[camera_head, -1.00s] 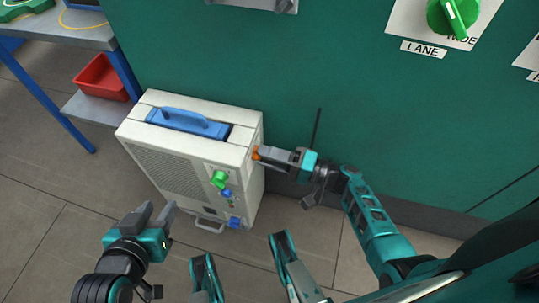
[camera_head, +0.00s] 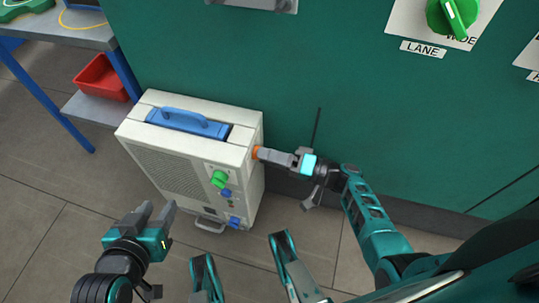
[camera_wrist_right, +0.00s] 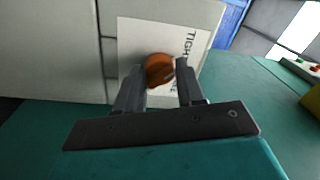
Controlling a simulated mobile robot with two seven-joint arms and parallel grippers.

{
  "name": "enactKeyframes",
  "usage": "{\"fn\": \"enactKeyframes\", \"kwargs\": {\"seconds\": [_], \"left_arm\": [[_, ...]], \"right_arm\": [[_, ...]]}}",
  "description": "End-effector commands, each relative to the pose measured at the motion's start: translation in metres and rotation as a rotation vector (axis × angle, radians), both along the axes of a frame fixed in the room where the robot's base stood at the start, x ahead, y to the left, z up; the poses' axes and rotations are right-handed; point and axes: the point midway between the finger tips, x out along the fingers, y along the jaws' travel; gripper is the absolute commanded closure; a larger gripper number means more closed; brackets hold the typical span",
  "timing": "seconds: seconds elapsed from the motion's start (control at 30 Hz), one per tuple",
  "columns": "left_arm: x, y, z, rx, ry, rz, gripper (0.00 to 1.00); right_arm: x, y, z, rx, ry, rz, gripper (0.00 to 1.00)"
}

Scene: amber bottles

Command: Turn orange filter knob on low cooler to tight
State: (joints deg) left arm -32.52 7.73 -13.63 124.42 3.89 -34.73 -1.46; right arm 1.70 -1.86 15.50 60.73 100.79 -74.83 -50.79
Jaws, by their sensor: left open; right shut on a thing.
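The low cooler (camera_head: 180,168) is a cream box with a blue handle on top, standing on the floor against the green cabinet. The orange filter knob (camera_head: 256,152) is on its right side. In the right wrist view the knob (camera_wrist_right: 159,70) sits on a white label, on which "TIGH" can be read. My right gripper (camera_head: 262,154) is shut on the knob, one finger on each side of it. The right gripper also shows in the wrist view (camera_wrist_right: 160,85). My left gripper (camera_head: 158,210) is open and empty, in front of the cooler at its lower left.
The cooler's front has a green knob (camera_head: 219,179) and small blue parts. A blue-legged table (camera_head: 70,35) with a red bin (camera_head: 101,77) on its lower shelf stands at the left. The green cabinet (camera_head: 330,70) rises behind. The floor at the lower left is clear.

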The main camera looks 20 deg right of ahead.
Motion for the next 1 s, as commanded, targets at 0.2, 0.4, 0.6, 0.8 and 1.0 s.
{"fn": "enactKeyframes", "kwargs": {"seconds": [0.2, 0.4, 0.6, 0.8, 1.0], "left_arm": [[0.0, 0.0, 0.0, 0.0, 0.0, 0.0, 0.57], [0.0, 0.0, 0.0, 0.0, 0.0, 0.0, 0.57], [0.0, 0.0, 0.001, 0.0, 0.0, 0.0, 0.57], [0.0, 0.0, 0.003, 0.0, -0.002, 0.001, 0.57], [0.0, 0.001, 0.003, 0.001, -0.002, 0.002, 0.57]], "right_arm": [[-0.001, 0.0, -0.003, -0.004, 0.006, 0.0, 0.44], [0.0, 0.0, -0.001, -0.002, 0.003, 0.0, 0.39], [-0.004, -0.006, -0.002, -0.002, 0.004, -0.001, 0.39], [-0.024, -0.036, -0.005, -0.004, 0.005, -0.002, 0.39], [-0.049, -0.073, -0.008, -0.005, 0.006, -0.001, 0.39]]}}
